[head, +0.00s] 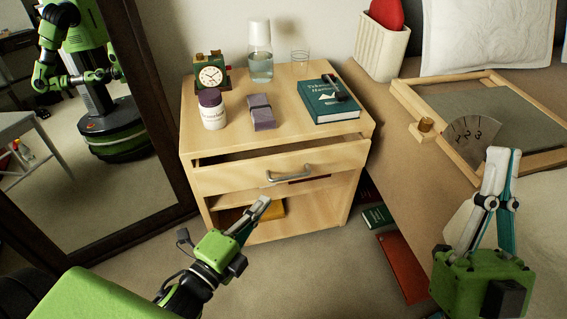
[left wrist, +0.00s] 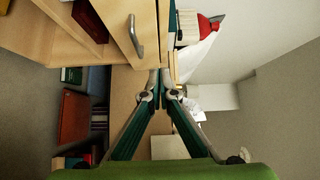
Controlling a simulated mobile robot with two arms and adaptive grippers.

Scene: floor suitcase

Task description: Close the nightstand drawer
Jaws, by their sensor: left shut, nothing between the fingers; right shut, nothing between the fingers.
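The wooden nightstand (head: 275,140) stands at the centre of the head view. Its drawer (head: 228,177) is partly pulled out, with a dark gap above the front panel. A metal handle (head: 290,176) is on the drawer front. My left gripper (head: 264,203) is shut and empty, low in front of the drawer and below the handle; no contact shows. In the left wrist view, the sideways handle (left wrist: 135,36) is left of the shut fingertips (left wrist: 160,78). My right gripper (head: 503,155) is shut and empty at the right, over the bed side.
On the nightstand top are a clock (head: 211,77), a bottle (head: 212,110), a purple block (head: 261,112), a carafe (head: 260,55), a glass (head: 300,65) and a teal book (head: 328,102). A mirror (head: 160,150) leans at left. Books (head: 402,265) lie on the floor.

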